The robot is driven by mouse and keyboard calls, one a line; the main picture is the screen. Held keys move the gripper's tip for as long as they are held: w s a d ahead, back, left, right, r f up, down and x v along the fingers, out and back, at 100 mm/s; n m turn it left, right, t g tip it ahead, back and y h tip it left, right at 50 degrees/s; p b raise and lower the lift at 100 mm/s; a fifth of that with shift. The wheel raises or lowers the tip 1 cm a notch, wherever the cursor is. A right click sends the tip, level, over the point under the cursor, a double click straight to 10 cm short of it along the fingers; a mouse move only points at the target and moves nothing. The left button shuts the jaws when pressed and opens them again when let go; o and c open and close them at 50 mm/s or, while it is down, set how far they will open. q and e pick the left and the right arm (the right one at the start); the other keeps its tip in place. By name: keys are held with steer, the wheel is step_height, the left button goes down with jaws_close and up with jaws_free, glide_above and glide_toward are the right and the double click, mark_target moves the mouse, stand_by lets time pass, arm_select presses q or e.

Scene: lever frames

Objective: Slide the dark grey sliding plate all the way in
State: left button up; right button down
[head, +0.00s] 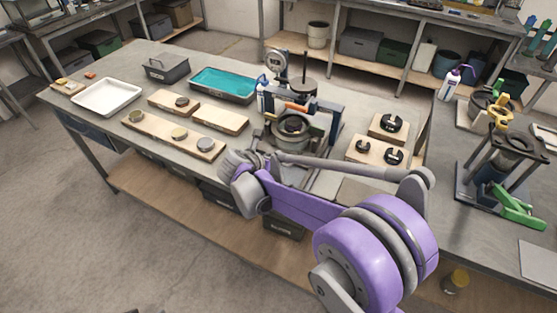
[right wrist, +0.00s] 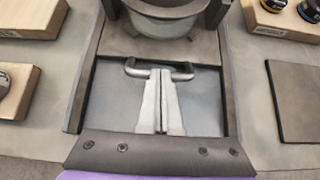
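In the right wrist view the dark grey sliding plate (right wrist: 118,47) lies flat between two raised side rails, with its far part under a round grey vessel. A metal handle with black corners (right wrist: 132,69) stands at its near edge. My right gripper (right wrist: 160,72) is shut, its two light grey fingers side by side. Their tips are at the middle of the handle bar and seem to touch it; they do not visibly clasp it. In the head view my purple right arm hides most of the plate and the fingertips. My left gripper is not in view.
The press frame (head: 333,115) stands over the plate on the workbench. Wooden blocks with round parts (head: 388,128) are to its right, and wooden boards (head: 218,119), a teal-lined tray (head: 222,84) and a white tray (head: 106,97) are to its left. Bare lighter bed (right wrist: 110,100) shows in front of the plate.

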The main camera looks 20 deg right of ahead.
steer(key=shift+w+d, duration=1)
steer(key=shift+d, duration=0.25)
steer(key=shift+w+d, duration=0.95)
steer(key=shift+d, duration=0.3)
steer(key=shift+s+a+f+p+v, duration=0.1)
steer(key=shift+a+f+v, duration=0.1)
steer(key=shift+v, duration=0.9)
steer(key=shift+s+a+f+p+v, duration=0.1)
steer(key=shift+f+p+v, duration=0.1)
steer(key=shift+v, duration=0.9)
steer(key=shift+s+a+f+p+v, duration=0.1)
steer(key=shift+a+f+v, duration=0.1)
steer(key=shift+v, duration=0.9)
